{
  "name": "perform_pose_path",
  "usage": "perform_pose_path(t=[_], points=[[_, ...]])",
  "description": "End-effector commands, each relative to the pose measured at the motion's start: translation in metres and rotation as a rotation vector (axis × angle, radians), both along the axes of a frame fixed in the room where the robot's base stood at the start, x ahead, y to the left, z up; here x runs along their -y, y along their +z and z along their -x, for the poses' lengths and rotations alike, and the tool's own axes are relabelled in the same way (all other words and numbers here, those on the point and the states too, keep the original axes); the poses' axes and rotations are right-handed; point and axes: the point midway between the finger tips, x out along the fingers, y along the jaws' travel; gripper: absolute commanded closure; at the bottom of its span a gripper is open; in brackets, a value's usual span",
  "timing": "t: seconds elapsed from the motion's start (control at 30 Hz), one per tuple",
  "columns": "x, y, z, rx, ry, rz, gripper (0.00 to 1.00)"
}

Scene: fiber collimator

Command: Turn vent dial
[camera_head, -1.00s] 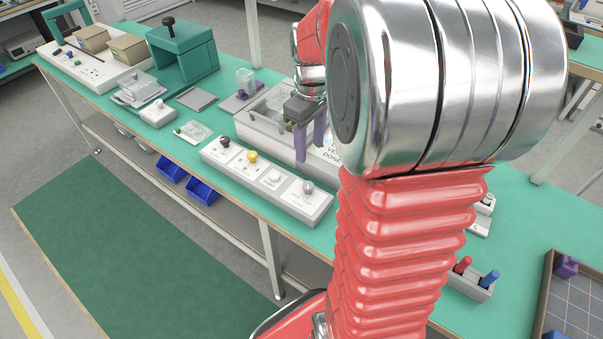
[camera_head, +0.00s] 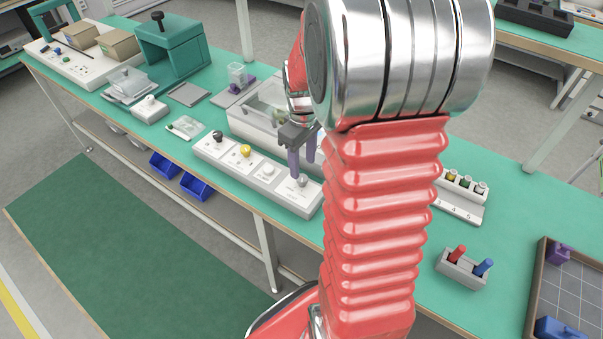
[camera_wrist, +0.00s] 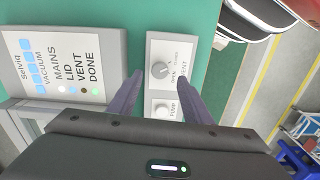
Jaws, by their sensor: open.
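The vent dial (camera_wrist: 160,70) is a grey round knob on the end section of a white control panel, with "VENT" lettering beside it in the wrist view. In the head view the vent dial (camera_head: 302,181) sits at the panel's right end. My gripper (camera_wrist: 158,82) is open, its two purple fingers on either side of the dial in the picture. In the head view my gripper (camera_head: 302,168) hangs just above the dial. I cannot tell whether the fingers touch it.
The control panel (camera_head: 240,168) also carries a black knob, a yellow knob and a white button. Behind it stands the vacuum box (camera_head: 250,122); its status sign (camera_wrist: 65,60) lists MAINS, LID, VENT, DONE, with a light lit green by DONE. A holder (camera_head: 461,271) with red and blue pegs is right.

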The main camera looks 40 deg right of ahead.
Motion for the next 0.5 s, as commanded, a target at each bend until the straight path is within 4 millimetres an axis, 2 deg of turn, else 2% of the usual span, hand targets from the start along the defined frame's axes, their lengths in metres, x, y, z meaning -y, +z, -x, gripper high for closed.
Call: perform_pose_path(t=[0.1,0.23,0.5], points=[[-0.001,-0.020,0.001,-0.005,0.000,-0.002,0.55],[0.000,-0.036,0.000,-0.002,0.000,-0.001,0.55],[0.000,-0.050,0.000,0.000,0.000,0.000,0.55]])
